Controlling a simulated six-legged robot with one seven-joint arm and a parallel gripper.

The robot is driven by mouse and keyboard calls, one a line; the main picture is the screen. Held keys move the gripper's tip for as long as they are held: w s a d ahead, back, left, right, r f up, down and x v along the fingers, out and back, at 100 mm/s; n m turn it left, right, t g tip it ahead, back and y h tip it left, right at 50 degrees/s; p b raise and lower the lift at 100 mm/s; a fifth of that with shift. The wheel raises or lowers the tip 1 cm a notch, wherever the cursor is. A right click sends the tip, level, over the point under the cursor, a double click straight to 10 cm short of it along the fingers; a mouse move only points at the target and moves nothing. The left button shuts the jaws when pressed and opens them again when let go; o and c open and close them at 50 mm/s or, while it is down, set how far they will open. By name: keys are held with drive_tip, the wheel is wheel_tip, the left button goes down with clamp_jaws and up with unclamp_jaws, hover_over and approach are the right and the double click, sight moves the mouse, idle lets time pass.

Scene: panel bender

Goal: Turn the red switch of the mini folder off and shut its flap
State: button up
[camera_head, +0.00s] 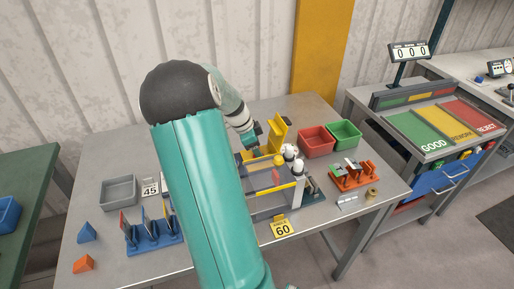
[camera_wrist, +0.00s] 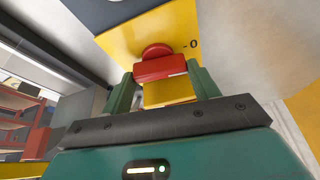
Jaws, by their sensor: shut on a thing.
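The mini folder (camera_head: 262,203) stands mid-table, grey with yellow parts, partly hidden by my arm. In the wrist view the red switch (camera_wrist: 160,68) sits on a yellow box (camera_wrist: 133,40), with a "0" mark to its right. My gripper (camera_wrist: 161,84) has its green fingers on either side of the switch's red bar and is shut on it. The bar lies nearly level across the picture. In the head view my gripper (camera_head: 254,138) is at the folder's back, beside an upright yellow part (camera_head: 279,131); the switch is hidden there. I cannot make out the flap's position for sure.
Red (camera_head: 316,141) and green (camera_head: 345,134) bins stand right of the folder, with an orange rack (camera_head: 354,176) in front of them. A grey tray (camera_head: 118,191) and a blue rack (camera_head: 152,236) are on the left. A "60" sign (camera_head: 282,228) stands at the front.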

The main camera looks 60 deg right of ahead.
drive_tip(key=shift+n+t, duration=0.3)
drive_tip(key=shift+n, duration=0.6)
drive_tip(key=o, duration=1)
drive_tip(key=shift+r+h, duration=0.1)
drive_tip(key=shift+h, duration=0.2)
drive_tip(key=v, duration=1.3)
drive_tip(key=shift+r, duration=0.35)
